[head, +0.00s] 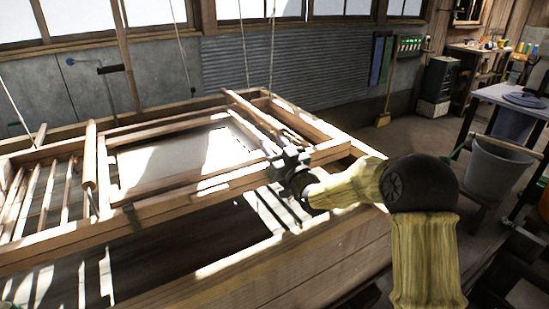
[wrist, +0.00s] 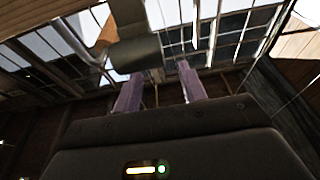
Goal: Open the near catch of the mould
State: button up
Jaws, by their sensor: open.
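The mould (head: 240,182) is a wooden frame hung on cords, with a pale screen (head: 180,150) inside it. My gripper (head: 284,163) is at the right part of the mould's near rail, dark and small in the head view. In the wrist view my gripper (wrist: 157,74) shows two purplish fingers held apart, with nothing clearly gripped between them. A dull grey, rounded piece (wrist: 140,53) lies just beyond the fingertips; I cannot tell what it is. A small dark fitting (head: 131,215) sits on the near rail farther left. I cannot tell which part is the near catch; my gripper may hide it.
A wooden vat (head: 300,265) with a broad near wall lies under the mould. Cords (head: 271,45) rise from the frame. A grey bucket (head: 497,168) and a table (head: 510,96) stand at the right. Open floor (head: 400,138) lies behind my arm.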

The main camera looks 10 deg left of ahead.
notch_tip(320, 180, up, 4)
jog(key=shift+f, duration=0.25)
jog(key=shift+d+f, duration=0.1)
jog(key=shift+d, duration=0.05)
jog(key=c, duration=0.5)
jog(key=d+f+h, duration=0.2)
jog(key=s+d+f+m+g+h, duration=0.1)
jog(key=d+f+h, duration=0.1)
jog(key=d, duration=0.1)
jog(key=s+d+f+m+g+h, duration=0.1)
jog(key=d+f+h, duration=0.1)
jog(key=d, duration=0.1)
jog(key=shift+f, duration=0.25)
grip_shut()
jog(key=s+d+f+m+g+h, duration=0.4)
jog(key=s+d+f, duration=0.35)
jog(key=d, duration=0.45)
jog(key=s+d+f+m+g+h, duration=0.1)
jog(key=s+d+f+g, duration=0.1)
jog(key=s, duration=0.5)
jog(key=s+d+f+g+h, duration=0.2)
jog(key=s+d, duration=0.3)
jog(key=s, duration=0.3)
jog(key=s+d+f+m+g+h, duration=0.1)
jog(key=s+d+f+g, duration=0.1)
jog(key=s, duration=0.6)
jog(key=shift+s+d+f+m+g, duration=0.25)
jog(key=shift+d+g, duration=0.25)
jog(key=shift+d, duration=0.75)
